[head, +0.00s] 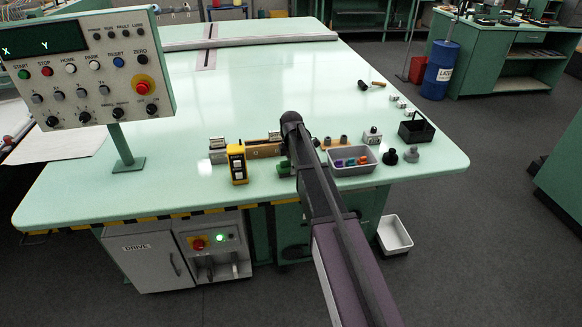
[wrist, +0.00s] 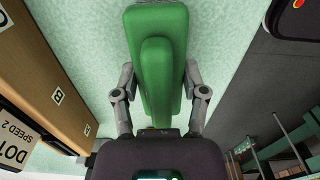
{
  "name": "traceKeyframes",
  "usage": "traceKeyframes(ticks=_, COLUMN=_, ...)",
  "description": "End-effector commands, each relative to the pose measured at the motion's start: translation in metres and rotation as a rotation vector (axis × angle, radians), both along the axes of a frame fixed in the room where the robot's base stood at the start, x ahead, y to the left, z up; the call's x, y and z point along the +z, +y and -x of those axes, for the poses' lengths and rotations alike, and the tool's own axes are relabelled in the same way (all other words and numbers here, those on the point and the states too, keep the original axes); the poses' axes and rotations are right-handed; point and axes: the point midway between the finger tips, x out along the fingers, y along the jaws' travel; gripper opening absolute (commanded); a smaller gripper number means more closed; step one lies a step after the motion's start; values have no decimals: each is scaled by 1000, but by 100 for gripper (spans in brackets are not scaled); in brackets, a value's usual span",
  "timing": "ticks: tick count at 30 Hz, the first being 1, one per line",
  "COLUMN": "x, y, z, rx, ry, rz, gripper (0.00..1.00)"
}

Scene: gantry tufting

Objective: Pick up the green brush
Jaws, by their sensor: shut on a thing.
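The green brush (wrist: 156,72) fills the middle of the wrist view, a long green body with a raised green ridge. My gripper (wrist: 158,85) has one finger on each side of it and is shut on it, close to the pale green table (wrist: 85,40). In the head view my arm hides most of the gripper, and only a small green part of the brush (head: 284,168) shows beside it. I cannot tell whether the brush touches the table.
A wooden block (head: 263,149) and a yellow device (head: 237,164) stand to the left. A grey tray (head: 337,170) of coloured pieces, dark knobs (head: 390,157) and a black bin (head: 416,130) are to the right. The control panel (head: 85,68) rises at the left. The table's middle is clear.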

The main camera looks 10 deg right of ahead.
Motion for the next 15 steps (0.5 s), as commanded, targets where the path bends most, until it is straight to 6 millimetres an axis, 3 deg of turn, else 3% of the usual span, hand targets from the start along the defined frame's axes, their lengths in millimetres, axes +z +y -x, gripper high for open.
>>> traceKeyframes(ticks=15, x=39, y=0, z=0, rx=0, ry=0, rz=0, gripper=4)
